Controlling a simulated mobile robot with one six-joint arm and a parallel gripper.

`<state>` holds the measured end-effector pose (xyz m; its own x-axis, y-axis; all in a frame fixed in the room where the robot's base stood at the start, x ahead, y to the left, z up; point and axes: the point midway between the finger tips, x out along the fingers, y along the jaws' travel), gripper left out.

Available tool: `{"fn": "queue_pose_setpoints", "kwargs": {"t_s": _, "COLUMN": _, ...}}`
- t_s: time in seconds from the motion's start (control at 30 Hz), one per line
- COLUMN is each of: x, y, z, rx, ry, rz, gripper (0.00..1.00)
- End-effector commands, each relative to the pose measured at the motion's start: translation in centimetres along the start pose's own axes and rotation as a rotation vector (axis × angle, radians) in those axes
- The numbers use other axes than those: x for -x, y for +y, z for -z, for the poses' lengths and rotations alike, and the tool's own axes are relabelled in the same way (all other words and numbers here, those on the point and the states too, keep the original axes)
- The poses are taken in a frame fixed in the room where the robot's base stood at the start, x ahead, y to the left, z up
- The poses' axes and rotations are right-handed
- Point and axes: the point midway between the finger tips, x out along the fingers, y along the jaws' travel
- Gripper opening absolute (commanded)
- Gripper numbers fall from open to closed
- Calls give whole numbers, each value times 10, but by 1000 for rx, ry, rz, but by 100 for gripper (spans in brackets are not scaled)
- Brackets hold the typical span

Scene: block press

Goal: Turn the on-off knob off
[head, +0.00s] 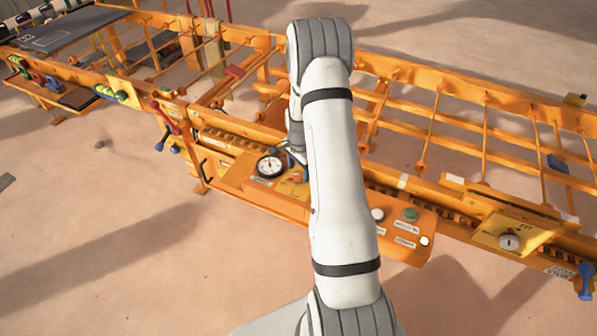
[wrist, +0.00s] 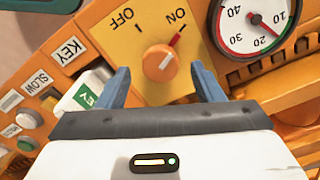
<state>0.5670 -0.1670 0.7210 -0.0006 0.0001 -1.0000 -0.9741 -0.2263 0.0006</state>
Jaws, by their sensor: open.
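The OFF label (wrist: 123,20) is at the upper left. My gripper (wrist: 160,70) is open, with one blue finger to each side of the knob and clear gaps between. I cannot tell how far the fingers are above the plate. In the head view my white arm hides the knob.
A round gauge (wrist: 258,22) is close on the right of the plate, also seen in the head view (head: 269,165). Several buttons lie farther left. Orange rails surround the panel.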

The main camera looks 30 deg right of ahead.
Motion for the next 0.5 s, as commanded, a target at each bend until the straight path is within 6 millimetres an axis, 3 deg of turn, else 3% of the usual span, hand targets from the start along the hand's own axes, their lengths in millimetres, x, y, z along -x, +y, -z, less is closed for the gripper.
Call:
{"fn": "queue_pose_setpoints", "kwargs": {"t_s": 0.2, "x": -16, "y": 0, "z": 0, "rx": 0, "ry": 0, "rz": 0, "gripper": 61}}
{"fn": "queue_pose_setpoints", "kwargs": {"t_s": 0.43, "x": -17, "y": 0, "z": 0, "rx": 0, "ry": 0, "rz": 0, "gripper": 61}}
{"fn": "queue_pose_setpoints", "kwargs": {"t_s": 0.5, "x": -17, "y": 0, "z": 0, "rx": 0, "ry": 0, "rz": 0, "gripper": 57}}
